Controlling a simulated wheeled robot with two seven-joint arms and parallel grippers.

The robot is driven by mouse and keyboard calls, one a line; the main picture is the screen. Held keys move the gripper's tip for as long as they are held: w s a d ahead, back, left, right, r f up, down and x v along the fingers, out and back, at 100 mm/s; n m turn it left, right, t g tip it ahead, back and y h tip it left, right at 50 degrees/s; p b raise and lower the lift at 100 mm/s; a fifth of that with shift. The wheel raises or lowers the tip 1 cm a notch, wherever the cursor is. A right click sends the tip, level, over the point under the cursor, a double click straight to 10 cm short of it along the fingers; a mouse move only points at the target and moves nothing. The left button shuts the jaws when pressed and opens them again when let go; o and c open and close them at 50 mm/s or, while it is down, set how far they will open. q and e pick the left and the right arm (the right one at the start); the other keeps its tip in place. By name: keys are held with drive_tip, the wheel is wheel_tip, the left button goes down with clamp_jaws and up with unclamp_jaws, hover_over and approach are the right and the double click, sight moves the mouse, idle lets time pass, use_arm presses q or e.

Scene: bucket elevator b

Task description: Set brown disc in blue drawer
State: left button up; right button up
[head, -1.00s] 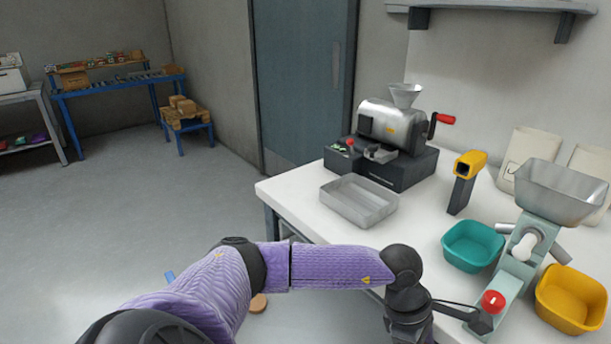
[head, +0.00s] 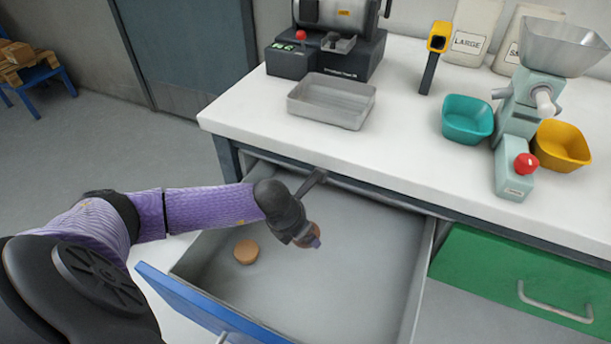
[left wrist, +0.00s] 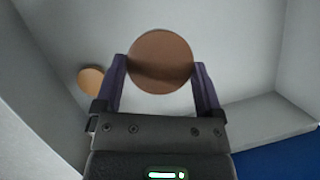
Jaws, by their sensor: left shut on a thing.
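The blue drawer (head: 205,308) is pulled open below the bench; its grey inside shows. One brown disc (head: 246,252) lies on the drawer floor at the left; it also shows in the left wrist view (left wrist: 91,79). My left gripper (head: 308,239) is over the drawer's inside, pointing down. It is shut on a second brown disc (left wrist: 160,60), which is between the two fingers in the left wrist view and mostly hidden in the head view. I cannot tell exactly how high this disc is above the drawer floor. My right gripper is not in view.
A shut green drawer (head: 520,272) is to the right. On the white bench top (head: 400,150) stand a metal tray (head: 332,100), a teal bin (head: 467,119), a yellow bin (head: 562,146), a scanner (head: 434,55) and machines. The drawer's middle and right floor is clear.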

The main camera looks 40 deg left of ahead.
use_arm(q)
drive_tip(key=b, duration=0.5)
approach(320, 252)
drive_tip(key=f, duration=0.2)
drive_tip(key=s+f, duration=0.1)
drive_tip(key=f, duration=0.2)
drive_tip(key=shift+s+f, duration=0.15)
drive_tip(key=shift+f, duration=0.15)
drive_tip(key=w, duration=0.1)
drive_tip(key=w+b, duration=0.2)
drive_tip(key=w, duration=0.1)
drive_tip(key=shift+d+f, duration=0.25)
drive_tip(key=shift+f, duration=0.1)
drive_tip(key=shift+f+b, duration=0.1)
drive_tip(key=shift+b, duration=0.2)
drive_tip(key=shift+r, duration=0.2)
drive_tip(key=shift+f, duration=0.1)
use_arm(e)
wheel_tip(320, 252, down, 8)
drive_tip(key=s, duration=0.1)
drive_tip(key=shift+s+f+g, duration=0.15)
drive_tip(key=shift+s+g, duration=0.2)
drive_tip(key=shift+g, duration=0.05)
use_arm(q)
drive_tip(key=o, duration=1)
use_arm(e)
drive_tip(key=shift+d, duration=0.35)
